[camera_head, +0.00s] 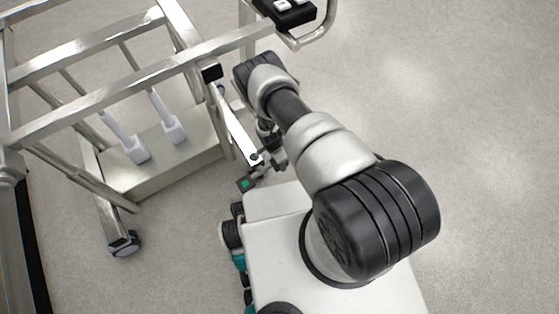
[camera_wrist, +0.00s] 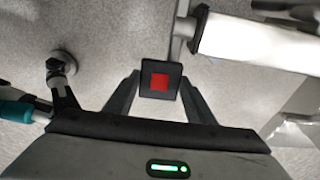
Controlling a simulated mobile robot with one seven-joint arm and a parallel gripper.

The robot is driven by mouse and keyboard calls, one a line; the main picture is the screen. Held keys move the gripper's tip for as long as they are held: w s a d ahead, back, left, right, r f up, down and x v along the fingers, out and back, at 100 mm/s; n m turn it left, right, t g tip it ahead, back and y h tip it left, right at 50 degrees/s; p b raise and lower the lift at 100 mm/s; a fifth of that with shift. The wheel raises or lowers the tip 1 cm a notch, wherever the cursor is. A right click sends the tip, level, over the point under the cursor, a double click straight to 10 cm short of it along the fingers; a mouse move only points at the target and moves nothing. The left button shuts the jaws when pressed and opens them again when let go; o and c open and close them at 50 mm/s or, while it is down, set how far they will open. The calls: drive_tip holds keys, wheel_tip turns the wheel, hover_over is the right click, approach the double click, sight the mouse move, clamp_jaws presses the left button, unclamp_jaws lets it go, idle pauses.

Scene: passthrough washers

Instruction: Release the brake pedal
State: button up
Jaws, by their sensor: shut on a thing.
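The brake pedal pad (camera_wrist: 147,92), a black square with a red centre, sits between the two fingers of my gripper (camera_wrist: 160,84) in the wrist view. The fingers close on its left and right sides. A thin metal bar (camera_wrist: 178,25) runs up from behind the pad. In the head view, a dark pad with a green square (camera_head: 246,183) shows low by the cart's near corner, beside the end of my arm. The red pad cannot be made out there, and my gripper is mostly hidden.
The metal cart (camera_head: 165,170) stands at left, with rails and upright white handles. A caster (camera_head: 124,243) is at its front left; another wheel (camera_wrist: 60,64) shows in the wrist view. A black control box (camera_head: 287,12) is at the top. The floor (camera_head: 460,110) at right is clear.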

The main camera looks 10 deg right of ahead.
drive_tip(key=shift+s+a+r, duration=0.1)
drive_tip(key=shift+s+a, duration=0.05)
drive_tip(key=shift+a, duration=0.4)
drive_tip(key=o, duration=1.5)
drive_tip(key=shift+d, duration=0.1)
drive_tip(key=shift+d+r, duration=0.1)
drive_tip(key=shift+r, duration=0.25)
wheel_tip(320, 180, up, 17)
drive_tip(key=a+p, duration=0.2)
drive_tip(key=p, duration=0.3)
drive_tip(key=shift+s+f, duration=0.15)
drive_tip(key=shift+s, duration=0.15)
drive_tip(key=shift+a, duration=0.1)
